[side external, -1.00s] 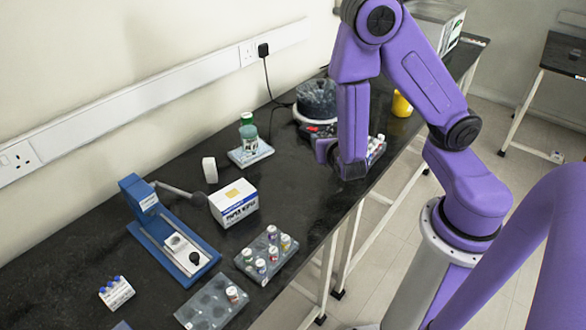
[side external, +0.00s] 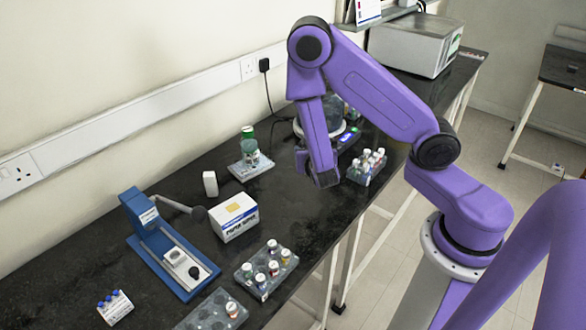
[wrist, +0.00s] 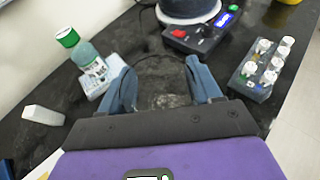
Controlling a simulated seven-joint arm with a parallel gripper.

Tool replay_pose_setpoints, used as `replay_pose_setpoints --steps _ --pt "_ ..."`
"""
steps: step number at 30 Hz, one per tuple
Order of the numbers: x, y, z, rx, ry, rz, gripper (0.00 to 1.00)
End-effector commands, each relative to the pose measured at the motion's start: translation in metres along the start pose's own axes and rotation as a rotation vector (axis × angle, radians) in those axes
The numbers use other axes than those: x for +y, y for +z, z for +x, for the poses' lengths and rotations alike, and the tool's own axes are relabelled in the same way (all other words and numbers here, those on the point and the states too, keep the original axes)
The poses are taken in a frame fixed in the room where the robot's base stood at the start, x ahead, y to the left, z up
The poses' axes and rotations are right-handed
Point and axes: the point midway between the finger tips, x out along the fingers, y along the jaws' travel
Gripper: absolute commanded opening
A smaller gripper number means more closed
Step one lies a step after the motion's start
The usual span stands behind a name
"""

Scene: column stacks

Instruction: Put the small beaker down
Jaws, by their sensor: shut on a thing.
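My gripper (wrist: 163,85) is shut on the small beaker (wrist: 162,72), a clear glass shape between the two blue-grey fingers in the wrist view. Its outline is faint against the black bench. In the side view my gripper (side external: 303,160) is over the bench, between the green-capped bottle and the rack of white-capped vials. The beaker cannot be made out there. I cannot tell whether its base touches the bench (wrist: 100,128).
The hotplate (wrist: 197,33) with a lit display and a large vessel stands behind. The green-capped bottle (wrist: 85,52) is left, a vial rack (wrist: 259,70) right. A white block (wrist: 42,115) and white box (side external: 234,217) stand nearby. Bare bench lies around my gripper.

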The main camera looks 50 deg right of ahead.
Motion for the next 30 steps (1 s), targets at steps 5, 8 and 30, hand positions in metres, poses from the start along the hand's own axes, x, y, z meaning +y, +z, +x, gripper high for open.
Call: replay_pose_setpoints --steps 5,8,30 --pt "0.018 -0.011 0.035 0.0 -0.004 0.0 0.33" --pt "0.026 -0.022 0.05 0.0 -0.002 0.0 0.33" --pt "0.041 -0.07 0.093 -0.001 0.0 -0.002 0.33"
